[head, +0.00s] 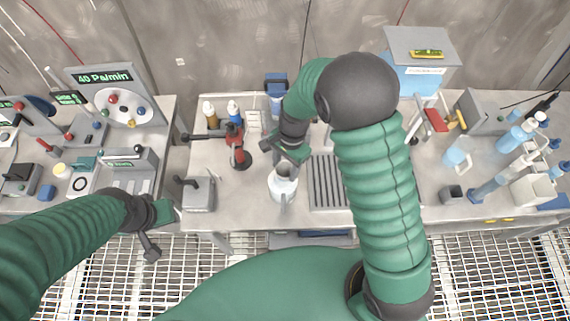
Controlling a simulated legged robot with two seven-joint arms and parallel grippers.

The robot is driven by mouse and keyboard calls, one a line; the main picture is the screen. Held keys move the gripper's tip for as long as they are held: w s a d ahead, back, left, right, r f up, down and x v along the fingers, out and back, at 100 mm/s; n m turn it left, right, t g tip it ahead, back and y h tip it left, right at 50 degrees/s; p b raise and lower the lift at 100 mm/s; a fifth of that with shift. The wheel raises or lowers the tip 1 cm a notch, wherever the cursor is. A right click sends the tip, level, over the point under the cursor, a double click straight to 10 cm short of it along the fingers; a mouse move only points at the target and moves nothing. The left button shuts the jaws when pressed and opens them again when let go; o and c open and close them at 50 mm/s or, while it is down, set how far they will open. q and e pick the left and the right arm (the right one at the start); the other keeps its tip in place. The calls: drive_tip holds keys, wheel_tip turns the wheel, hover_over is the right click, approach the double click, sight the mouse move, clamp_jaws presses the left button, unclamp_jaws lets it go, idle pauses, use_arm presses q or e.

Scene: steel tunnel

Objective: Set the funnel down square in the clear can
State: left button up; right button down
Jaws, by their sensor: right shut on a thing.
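The clear can (282,188) stands on the steel bench just below my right gripper, with its handle toward me. The funnel (284,168) seems to be the grey round shape at the can's mouth; it is small and partly hidden by my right gripper (290,153). My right gripper is shut on it from above. I cannot tell whether the funnel sits square or is tilted, or whether it touches the can. My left gripper (158,222) is low at the left, off the bench's front edge and apart from both; its jaws are unclear.
A grey box with a lever (198,194) and a red-and-black tool (237,148) stand left of the can. A ribbed drain panel (327,183) lies right of it. A blue jug (457,153) and several bottles fill the right end. An instrument bench (118,155) is at the left.

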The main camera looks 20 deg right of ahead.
drive_tip(key=shift+a+f, duration=0.15)
drive_tip(key=shift+f, duration=0.25)
drive_tip(key=shift+w+a, duration=0.15)
drive_tip(key=shift+a, duration=0.1)
drive_tip(key=shift+r, duration=0.1)
use_arm(q)
drive_tip(key=shift+a, duration=0.15)
use_arm(e)
drive_tip(key=shift+s, duration=0.2)
use_arm(q)
drive_tip(key=shift+w+a, duration=0.1)
use_arm(e)
drive_tip(key=c, duration=0.5)
unclamp_jaws()
drive_tip(key=shift+o, duration=0.2)
drive_tip(key=o, duration=0.5)
drive_tip(key=shift+c, duration=0.2)
